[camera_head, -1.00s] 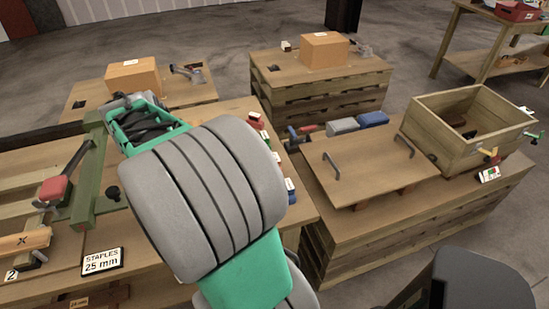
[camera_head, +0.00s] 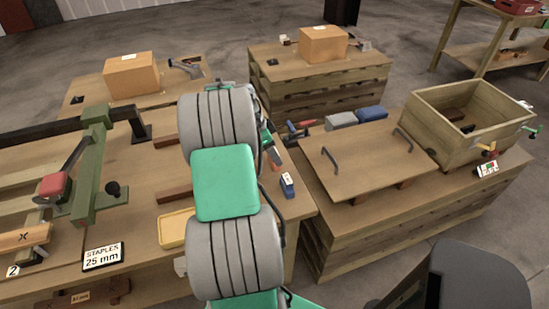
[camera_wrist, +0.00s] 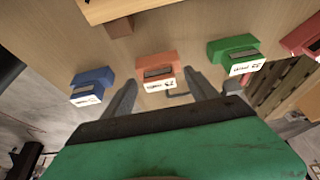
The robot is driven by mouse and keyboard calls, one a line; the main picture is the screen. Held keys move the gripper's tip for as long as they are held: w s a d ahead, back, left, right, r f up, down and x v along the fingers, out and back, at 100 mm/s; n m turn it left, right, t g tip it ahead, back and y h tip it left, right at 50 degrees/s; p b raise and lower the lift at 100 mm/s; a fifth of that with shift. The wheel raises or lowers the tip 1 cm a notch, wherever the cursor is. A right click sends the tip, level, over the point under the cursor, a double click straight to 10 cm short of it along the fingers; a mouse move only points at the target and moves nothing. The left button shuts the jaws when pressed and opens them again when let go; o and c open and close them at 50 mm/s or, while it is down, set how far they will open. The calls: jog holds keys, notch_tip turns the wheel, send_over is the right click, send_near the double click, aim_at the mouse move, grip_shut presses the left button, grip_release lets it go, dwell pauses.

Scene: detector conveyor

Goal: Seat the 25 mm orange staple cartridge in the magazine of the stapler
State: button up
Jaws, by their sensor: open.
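In the wrist view my gripper (camera_wrist: 161,82) is open and empty, with one finger to each side of the view's middle. An orange cartridge (camera_wrist: 156,67) with a white label lies on the wooden table just beyond the fingertips, between them in the picture. A blue cartridge (camera_wrist: 92,82) lies to its left, a green one (camera_wrist: 235,50) to its right. A red one (camera_wrist: 302,38) is at the right edge. The labels are too small to read surely. In the head view my arm hides the gripper and most cartridges; the blue cartridge (camera_head: 287,185) shows. I cannot surely pick out the stapler.
A "STAPLES 25 mm" sign (camera_head: 103,257) stands at the table's front left. A yellow tray (camera_head: 174,229) lies beside my arm. A green post fixture (camera_head: 93,165) stands at left. A handled board (camera_head: 365,160) and wooden crate (camera_head: 450,144) are on the right bench.

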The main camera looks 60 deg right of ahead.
jog(key=shift+c, duration=0.4)
jog(key=shift+r, duration=0.1)
jog(key=c, duration=1.3)
grip_shut()
jog(key=shift+r, duration=0.1)
